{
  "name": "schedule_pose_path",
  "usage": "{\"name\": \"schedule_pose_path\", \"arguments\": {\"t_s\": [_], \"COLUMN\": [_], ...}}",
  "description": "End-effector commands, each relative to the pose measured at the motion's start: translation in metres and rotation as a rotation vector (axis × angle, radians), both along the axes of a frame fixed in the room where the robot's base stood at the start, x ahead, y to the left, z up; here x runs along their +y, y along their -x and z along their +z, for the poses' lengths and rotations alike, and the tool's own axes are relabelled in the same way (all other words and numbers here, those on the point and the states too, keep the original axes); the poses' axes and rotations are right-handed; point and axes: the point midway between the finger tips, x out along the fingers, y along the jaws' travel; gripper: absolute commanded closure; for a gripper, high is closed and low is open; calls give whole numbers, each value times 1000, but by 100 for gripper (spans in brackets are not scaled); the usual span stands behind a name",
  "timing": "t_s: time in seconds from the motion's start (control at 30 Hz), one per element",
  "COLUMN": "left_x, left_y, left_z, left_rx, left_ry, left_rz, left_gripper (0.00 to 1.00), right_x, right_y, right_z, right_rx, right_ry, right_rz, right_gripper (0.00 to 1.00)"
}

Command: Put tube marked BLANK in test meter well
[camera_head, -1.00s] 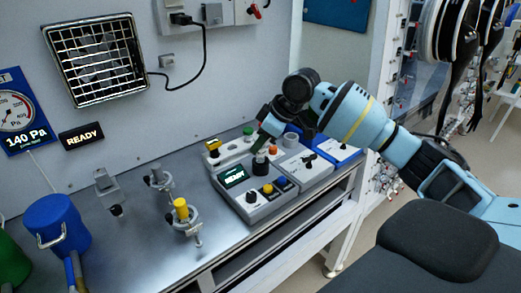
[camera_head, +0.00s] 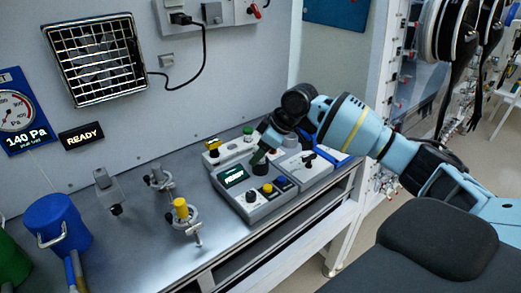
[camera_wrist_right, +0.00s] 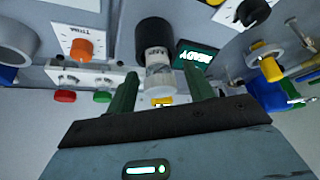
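The test meter (camera_head: 252,205) is a grey box on the bench with a lit READY screen (camera_head: 232,175), which also shows upside down in the right wrist view (camera_wrist_right: 195,55). Its black round well (camera_head: 262,168) also shows in the wrist view (camera_wrist_right: 154,36). A pale, clear tube (camera_wrist_right: 158,76) with partly readable dark lettering stands out of the well toward my camera. My right gripper (camera_head: 259,156) is just above the well. In the wrist view its green fingers (camera_wrist_right: 161,92) are apart on both sides of the tube's end, with gaps. My left gripper is out of view.
A box with an orange TRIM knob (camera_wrist_right: 82,48) stands beside the meter. Clamp stands, one with a yellow top (camera_head: 181,208), are left of the meter. A blue canister (camera_head: 58,225) stands at the far left.

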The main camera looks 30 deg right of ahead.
Motion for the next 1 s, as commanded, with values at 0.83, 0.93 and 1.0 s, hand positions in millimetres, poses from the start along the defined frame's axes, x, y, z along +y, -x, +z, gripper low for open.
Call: {"name": "schedule_pose_path", "arguments": {"t_s": [0.83,0.93,1.0], "left_x": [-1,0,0], "left_y": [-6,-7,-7], "left_z": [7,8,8], "left_rx": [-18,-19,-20], "left_ry": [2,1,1], "left_rz": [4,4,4], "left_gripper": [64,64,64], "right_x": [-29,-33,-35], "right_y": [35,40,43], "right_z": [84,95,101], "right_rx": [-3,-2,-1], "right_ry": [2,1,0], "right_rz": [-1,-1,-1], "right_gripper": [48,48,48]}}
